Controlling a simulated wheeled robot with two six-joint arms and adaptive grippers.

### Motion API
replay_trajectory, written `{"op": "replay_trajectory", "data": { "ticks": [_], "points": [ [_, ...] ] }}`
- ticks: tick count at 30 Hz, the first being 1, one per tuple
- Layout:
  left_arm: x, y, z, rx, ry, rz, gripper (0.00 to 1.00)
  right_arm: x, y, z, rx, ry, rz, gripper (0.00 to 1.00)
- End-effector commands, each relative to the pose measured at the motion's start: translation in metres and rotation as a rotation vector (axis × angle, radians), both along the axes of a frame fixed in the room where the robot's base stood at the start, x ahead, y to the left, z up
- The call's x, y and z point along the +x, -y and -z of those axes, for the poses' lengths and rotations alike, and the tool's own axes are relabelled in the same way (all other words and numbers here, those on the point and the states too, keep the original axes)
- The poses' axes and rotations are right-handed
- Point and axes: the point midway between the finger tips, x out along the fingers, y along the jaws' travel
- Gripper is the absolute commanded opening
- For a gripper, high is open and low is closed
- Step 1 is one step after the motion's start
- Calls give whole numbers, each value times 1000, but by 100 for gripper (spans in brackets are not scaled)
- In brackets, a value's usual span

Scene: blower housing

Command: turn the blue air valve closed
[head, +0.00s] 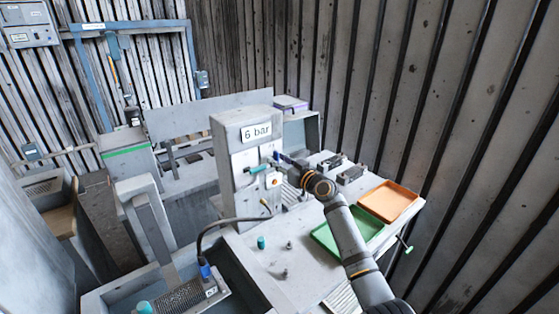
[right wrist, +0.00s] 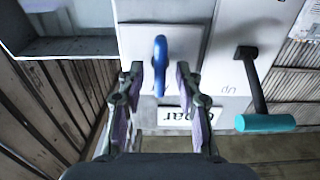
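The blue air valve (right wrist: 160,62) is a slim blue handle on a light plate. In the right wrist view it points along the picture's up-down direction. My right gripper (right wrist: 160,82) is open, with one finger on each side of the handle and visible gaps between. In the head view my right gripper (head: 289,162) is at the front of the grey cabinet (head: 232,127) labelled "6 bar". The valve (head: 276,155) shows there only as a small blue spot, mostly hidden by the gripper. My left gripper is not in view.
A lever with a teal grip (right wrist: 265,123) stands out beside the valve; it also shows in the head view (head: 257,170). A green tray (head: 325,237) and an orange tray (head: 388,201) lie on the bench at right. Small parts stand before the cabinet.

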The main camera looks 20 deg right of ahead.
Motion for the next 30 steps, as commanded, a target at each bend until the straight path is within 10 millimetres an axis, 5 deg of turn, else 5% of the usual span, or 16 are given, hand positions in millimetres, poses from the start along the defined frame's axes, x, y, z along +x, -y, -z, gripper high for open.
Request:
{"op": "replay_trajectory", "data": {
  "ticks": [4,12,30],
  "points": [
    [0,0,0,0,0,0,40,0,0,0,0,0,0,34],
    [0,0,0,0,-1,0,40,0,0,0,0,0,0,0],
    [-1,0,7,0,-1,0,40,0,2,2,134,-49,1,0]
  ]
}}
